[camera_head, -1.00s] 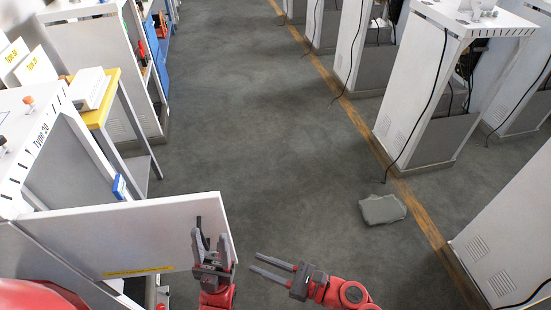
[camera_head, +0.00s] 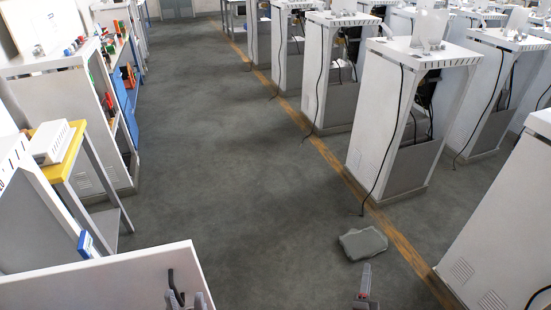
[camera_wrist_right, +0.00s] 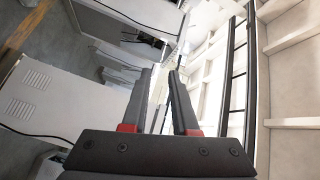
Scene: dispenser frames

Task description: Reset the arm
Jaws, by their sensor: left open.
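My left gripper (camera_head: 186,297) shows only its grey fingertips at the bottom edge of the head view, apart from each other and open. It is in front of the open white door panel (camera_head: 100,283), close to the black door handle (camera_head: 174,286); I cannot tell if they touch. My right gripper (camera_head: 365,272) shows at the bottom edge, right of centre, pointing upward in the picture over the floor. In the right wrist view its two dark fingers (camera_wrist_right: 159,72) are apart with nothing between them. Both arms are mostly out of view.
A grey flat slab (camera_head: 363,243) lies on the floor beside the orange floor line (camera_head: 405,246). White cabinets with hanging cables (camera_head: 385,140) line the right side. A yellow-topped table (camera_head: 57,140) and shelves stand at the left.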

